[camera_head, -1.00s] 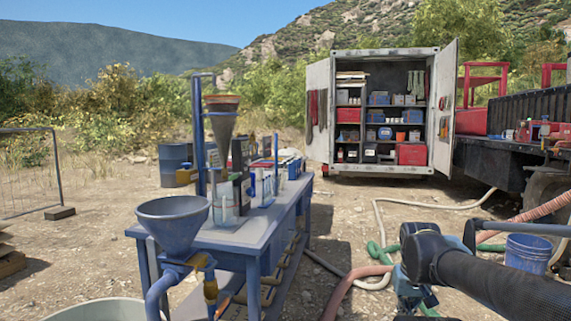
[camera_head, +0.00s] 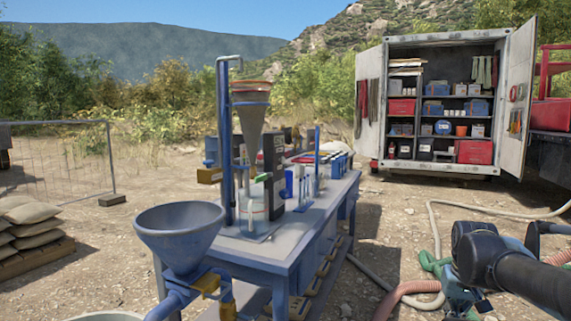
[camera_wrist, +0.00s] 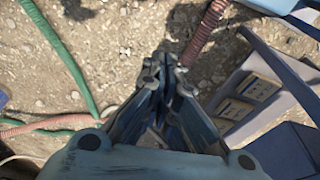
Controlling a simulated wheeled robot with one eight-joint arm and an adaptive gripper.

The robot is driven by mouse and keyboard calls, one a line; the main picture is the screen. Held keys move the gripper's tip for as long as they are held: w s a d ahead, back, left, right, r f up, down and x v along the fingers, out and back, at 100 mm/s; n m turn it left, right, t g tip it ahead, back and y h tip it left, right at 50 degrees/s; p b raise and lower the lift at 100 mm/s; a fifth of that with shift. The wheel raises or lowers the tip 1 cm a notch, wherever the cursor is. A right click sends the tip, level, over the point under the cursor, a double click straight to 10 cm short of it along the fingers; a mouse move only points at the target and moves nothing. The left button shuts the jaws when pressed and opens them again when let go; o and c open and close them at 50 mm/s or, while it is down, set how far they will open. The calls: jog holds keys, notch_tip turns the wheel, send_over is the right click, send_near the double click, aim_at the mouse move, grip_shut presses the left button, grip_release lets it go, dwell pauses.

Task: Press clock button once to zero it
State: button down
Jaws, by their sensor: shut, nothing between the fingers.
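The blue work table (camera_head: 310,232) stands in the middle of the head view, with several instruments on it. A tall dark box (camera_head: 272,168) stands upright beside the funnel stand on the table. I cannot make out a clock face or its button in either view. In the wrist view my gripper (camera_wrist: 166,68) points down over the dirt ground, its fingers shut and empty. It is off the table, and my arm reaches in at the lower right of the head view. A blue shelf or table part (camera_wrist: 268,75) with yellowish blocks shows right of my gripper.
A blue funnel hopper (camera_head: 180,232) stands at the table's near left. Red-brown hose (camera_head: 408,290), green hose (camera_wrist: 60,45) and a pale hose lie on the ground. Sandbags (camera_head: 32,225) are at the left. An open container (camera_head: 440,50) stands behind.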

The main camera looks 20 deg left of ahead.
jog(key=w+a+r+t+y, duration=0.2)
jog(key=w+a+r+t, duration=0.1)
jog(key=w+a+r, duration=0.8)
jog(key=w+a+r+t+y, duration=0.2)
jog(key=w+a+r, duration=0.5)
jog(key=w, duration=0.7)
jog(key=w+a+r+m+t+y, duration=0.1)
jog(key=w+a+r, duration=0.3)
jog(key=a, duration=0.5)
jog(key=w+a+r+m+t+y, duration=0.1)
jog(key=w+a+r+t+y, duration=0.1)
jog(key=w+a+r, duration=0.3)
jog(key=w+a+r+m+t+y, duration=0.1)
jog(key=w+a+r+y, duration=0.2)
jog(key=w+a, duration=0.4)
jog(key=a+r, duration=0.1)
jog(key=a, duration=0.6)
jog(key=shift+r+m, duration=0.3)
jog(key=shift+r, duration=0.05)
jog(key=shift+a, duration=0.2)
